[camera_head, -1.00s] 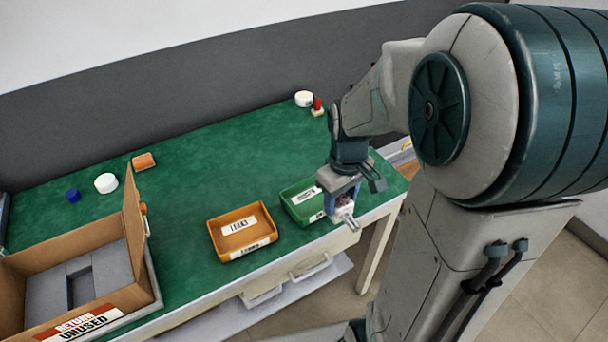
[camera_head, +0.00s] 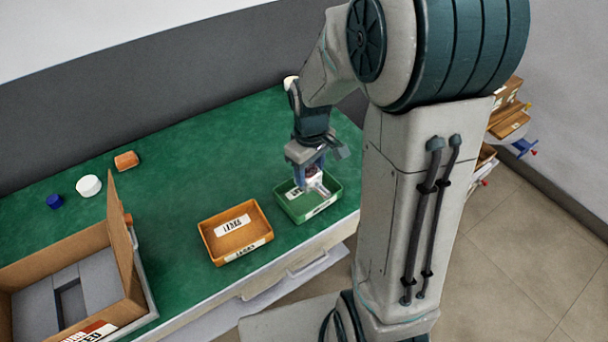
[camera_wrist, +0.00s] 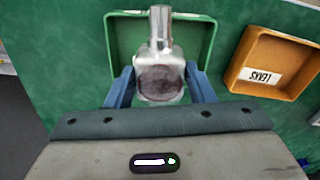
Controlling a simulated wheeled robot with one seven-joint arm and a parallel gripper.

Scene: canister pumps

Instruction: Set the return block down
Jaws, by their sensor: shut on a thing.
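My gripper (camera_wrist: 161,88) is shut on a pale, translucent block (camera_wrist: 160,75) with a shiny metal stub and a dark rounded patch; I take it to be the return block. One blue finger stands on each side of it. In the head view, the gripper (camera_head: 310,176) points down over the green tray (camera_head: 336,195), with the block (camera_head: 315,181) partly hidden by the fingers. In the wrist view, the block covers the middle of the green tray (camera_wrist: 112,38). I cannot tell whether the block touches the tray floor.
An orange tray (camera_head: 206,238) labelled LEAKS stands left of the green one. A cardboard box (camera_head: 122,240) with grey foam is at the left front. A white cap (camera_head: 89,186), blue cap (camera_head: 55,201) and orange piece (camera_head: 126,160) lie behind it. The mid-table is clear.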

